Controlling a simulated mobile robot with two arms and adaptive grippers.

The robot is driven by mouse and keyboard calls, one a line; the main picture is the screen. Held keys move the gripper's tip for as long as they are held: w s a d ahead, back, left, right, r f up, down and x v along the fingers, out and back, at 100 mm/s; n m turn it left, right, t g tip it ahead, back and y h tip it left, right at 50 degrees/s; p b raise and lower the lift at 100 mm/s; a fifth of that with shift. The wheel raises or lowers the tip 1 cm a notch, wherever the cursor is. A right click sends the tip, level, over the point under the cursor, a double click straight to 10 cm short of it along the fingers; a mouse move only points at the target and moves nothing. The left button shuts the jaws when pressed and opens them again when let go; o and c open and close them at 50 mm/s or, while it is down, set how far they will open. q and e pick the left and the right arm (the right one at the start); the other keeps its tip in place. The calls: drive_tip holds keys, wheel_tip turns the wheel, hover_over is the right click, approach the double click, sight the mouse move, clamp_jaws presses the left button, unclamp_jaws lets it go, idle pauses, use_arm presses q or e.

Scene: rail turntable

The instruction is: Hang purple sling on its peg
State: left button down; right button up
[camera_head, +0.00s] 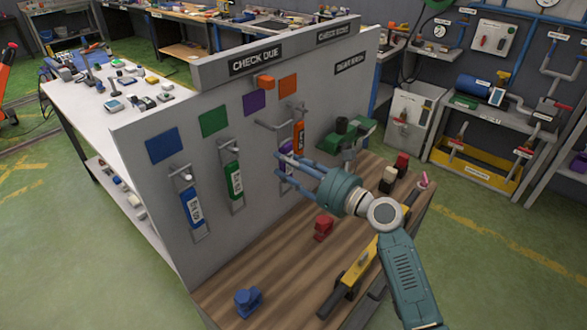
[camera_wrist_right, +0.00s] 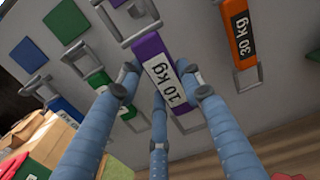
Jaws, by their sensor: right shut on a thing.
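The purple sling (camera_wrist_right: 160,68), with a white "10 kg" label, is between the fingers of my right gripper (camera_wrist_right: 163,80), which is shut on it. The sling also shows in the head view (camera_head: 285,149), mostly hidden behind the fingers of my right gripper (camera_head: 281,170). It is close in front of the grey panel, below the purple square (camera_head: 254,102). A metal peg (camera_head: 268,124) sticks out of the panel under that square. In the wrist view a metal loop (camera_wrist_right: 130,15) shows at the sling's upper end. I cannot tell whether it is on the peg. My left gripper is not in view.
Blue (camera_head: 192,206), green (camera_head: 235,178) and orange (camera_head: 299,134) slings hang on the panel (camera_head: 150,185) beside the purple one. A red shackle (camera_head: 323,227), a blue shackle (camera_head: 247,302) and a yellow bar (camera_head: 361,264) lie on the wooden bench (camera_head: 285,270).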

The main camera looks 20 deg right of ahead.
drive_tip(key=shift+b+x, duration=0.35)
drive_tip(key=shift+x, duration=0.55)
drive_tip(key=x, duration=0.2)
drive_tip(key=f+b+x, duration=0.1)
drive_tip(key=x, duration=0.1)
drive_tip(key=shift+w+a+f, duration=0.1)
drive_tip(key=shift+f, duration=0.05)
idle(0.4)
drive_tip(key=o, duration=1.2)
drive_tip(key=shift+f, duration=0.1)
